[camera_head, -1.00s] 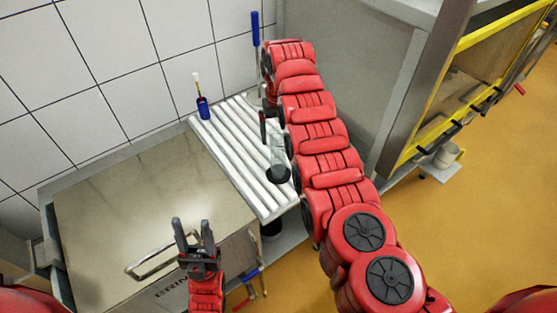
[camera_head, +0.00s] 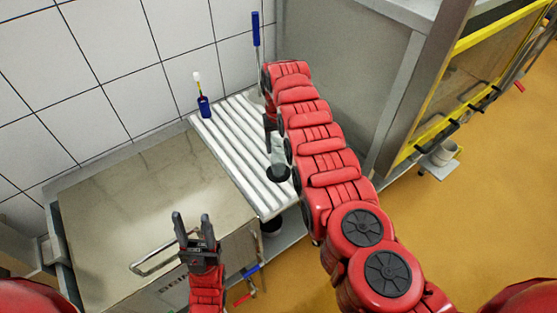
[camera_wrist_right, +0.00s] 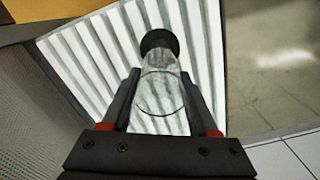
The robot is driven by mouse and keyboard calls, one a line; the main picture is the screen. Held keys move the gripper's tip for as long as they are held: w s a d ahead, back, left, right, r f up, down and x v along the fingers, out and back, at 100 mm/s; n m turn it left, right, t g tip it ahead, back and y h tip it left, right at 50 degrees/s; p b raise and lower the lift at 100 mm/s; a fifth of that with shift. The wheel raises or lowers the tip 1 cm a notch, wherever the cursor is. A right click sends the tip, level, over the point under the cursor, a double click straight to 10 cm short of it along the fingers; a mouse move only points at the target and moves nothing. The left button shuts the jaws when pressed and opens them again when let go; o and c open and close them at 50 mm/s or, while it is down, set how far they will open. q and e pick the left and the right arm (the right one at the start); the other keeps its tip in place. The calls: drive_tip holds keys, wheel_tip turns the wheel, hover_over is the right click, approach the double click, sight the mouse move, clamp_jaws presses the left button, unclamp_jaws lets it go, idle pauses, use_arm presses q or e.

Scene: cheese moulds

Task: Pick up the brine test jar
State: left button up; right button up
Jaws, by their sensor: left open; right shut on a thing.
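The brine test jar (camera_head: 277,152) is a clear glass cylinder with a black end, seen at the ribbed white drain rack. It also shows in the right wrist view (camera_wrist_right: 160,92), where its black end points away from me. My right gripper (camera_wrist_right: 160,84) is shut on the jar, with one dark finger on each side of the glass. In the head view my right arm hides most of this gripper. I cannot tell whether the jar touches the rack. My left gripper (camera_head: 192,220) is open and empty above the front of the brine tank.
The drain rack (camera_head: 228,142) adjoins the steel brine tank lid (camera_head: 140,195), which has a bar handle (camera_head: 153,262). A blue bottle (camera_head: 204,106) with a white-topped stick stands at the rack's back left. A blue-handled tool (camera_head: 256,30) is by the tiled wall. A yellow-edged cabinet stands right.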

clamp_jaws()
drive_tip(key=shift+r, duration=0.1)
